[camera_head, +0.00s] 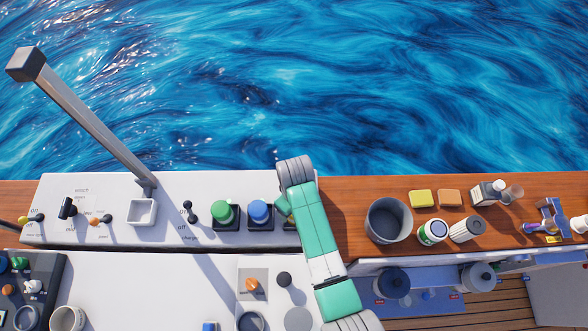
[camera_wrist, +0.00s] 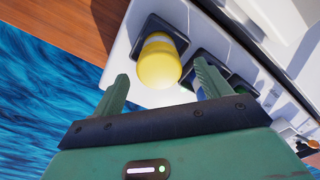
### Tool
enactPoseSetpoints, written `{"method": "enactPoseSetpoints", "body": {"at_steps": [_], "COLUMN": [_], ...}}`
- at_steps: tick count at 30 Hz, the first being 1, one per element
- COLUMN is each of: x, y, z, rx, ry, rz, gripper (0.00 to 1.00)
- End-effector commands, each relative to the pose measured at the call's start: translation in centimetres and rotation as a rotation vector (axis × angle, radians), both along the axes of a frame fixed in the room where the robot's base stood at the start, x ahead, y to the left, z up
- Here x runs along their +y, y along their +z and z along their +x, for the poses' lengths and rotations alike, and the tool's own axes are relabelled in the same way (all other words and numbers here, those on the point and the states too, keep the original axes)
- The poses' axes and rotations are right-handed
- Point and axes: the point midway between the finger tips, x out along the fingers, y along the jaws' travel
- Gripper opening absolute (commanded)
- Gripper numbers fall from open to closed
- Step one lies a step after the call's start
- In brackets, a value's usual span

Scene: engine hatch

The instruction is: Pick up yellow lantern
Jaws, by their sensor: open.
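The yellow lantern (camera_wrist: 159,62) is a rounded yellow knob-like body on a dark square base on the white panel. It shows in the wrist view, ahead of and between the fingers of my gripper (camera_wrist: 162,72). My gripper is open, with one green finger to each side of the lantern in the picture. I see no clear contact with it. In the head view my green arm covers the lantern's place, right of the blue lantern (camera_head: 259,210).
A green lantern (camera_head: 222,211) stands left of the blue one. A grey bucket (camera_head: 389,219), jars and sponges stand on the wooden ledge to the right. A grey post (camera_head: 95,120) rises at the left. Water lies beyond the ledge.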

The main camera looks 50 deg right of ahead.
Motion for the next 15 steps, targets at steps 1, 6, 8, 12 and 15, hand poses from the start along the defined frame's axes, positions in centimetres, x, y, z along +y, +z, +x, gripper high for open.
{"method": "enactPoseSetpoints", "body": {"at_steps": [1, 6, 8, 12, 15], "x": [0.0, -0.1, -0.1, -0.1, -0.1], "y": [-0.1, -2.3, -3.5, -5.1, -5.3], "z": [0.0, -0.3, -0.4, -0.3, -0.3], "rx": [0.0, 0.001, 0.001, -0.002, -0.003], "ry": [0.0, -0.001, -0.001, -0.001, -0.001], "rz": [0.0, 0.001, 0.001, -0.001, -0.001], "gripper": [0.76, 0.76, 0.76, 0.76, 0.76]}}
